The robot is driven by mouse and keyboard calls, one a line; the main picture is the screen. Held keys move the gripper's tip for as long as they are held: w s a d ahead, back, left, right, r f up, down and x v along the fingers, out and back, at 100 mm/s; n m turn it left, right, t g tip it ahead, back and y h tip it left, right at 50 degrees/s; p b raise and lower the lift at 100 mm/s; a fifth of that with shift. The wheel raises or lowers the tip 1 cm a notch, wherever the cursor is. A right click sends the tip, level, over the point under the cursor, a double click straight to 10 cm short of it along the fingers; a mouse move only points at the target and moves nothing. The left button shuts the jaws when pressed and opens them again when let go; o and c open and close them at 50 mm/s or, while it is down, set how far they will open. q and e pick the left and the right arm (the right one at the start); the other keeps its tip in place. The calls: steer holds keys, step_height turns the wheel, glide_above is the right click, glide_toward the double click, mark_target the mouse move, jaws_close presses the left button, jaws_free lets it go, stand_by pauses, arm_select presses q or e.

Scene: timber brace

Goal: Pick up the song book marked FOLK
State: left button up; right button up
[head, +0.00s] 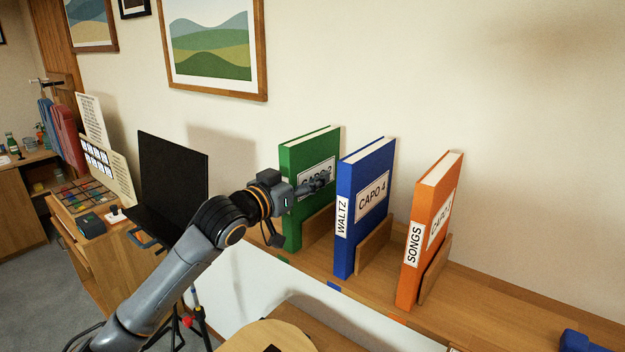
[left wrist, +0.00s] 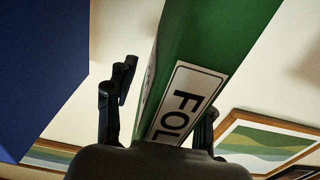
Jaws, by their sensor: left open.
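The green book (head: 292,220) stands upright on the wooden shelf in the head view, with a CAPO label on its cover. Its spine label is hidden there by my left gripper (head: 312,185). In the left wrist view the green book (left wrist: 222,45) shows a white label whose visible letters read FOL. My left gripper (left wrist: 166,92) is open, with one finger on either side of the book's spine edge. In the head view one finger reaches across the cover. I cannot tell whether the fingers touch it. My right gripper is not in view.
A blue WALTZ book (head: 365,210) and an orange SONGS book (head: 430,235) stand to the right on the shelf (head: 490,295), each beside a wooden support. A round wooden top (head: 268,338) is below. A black panel (head: 172,175) stands at left.

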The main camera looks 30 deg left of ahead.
arm_select(q)
steer(key=shift+w, duration=0.15)
steer(key=c, duration=0.3)
jaws_close()
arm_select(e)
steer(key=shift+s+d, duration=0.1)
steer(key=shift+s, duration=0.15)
arm_select(q)
steer(key=shift+r, duration=0.15)
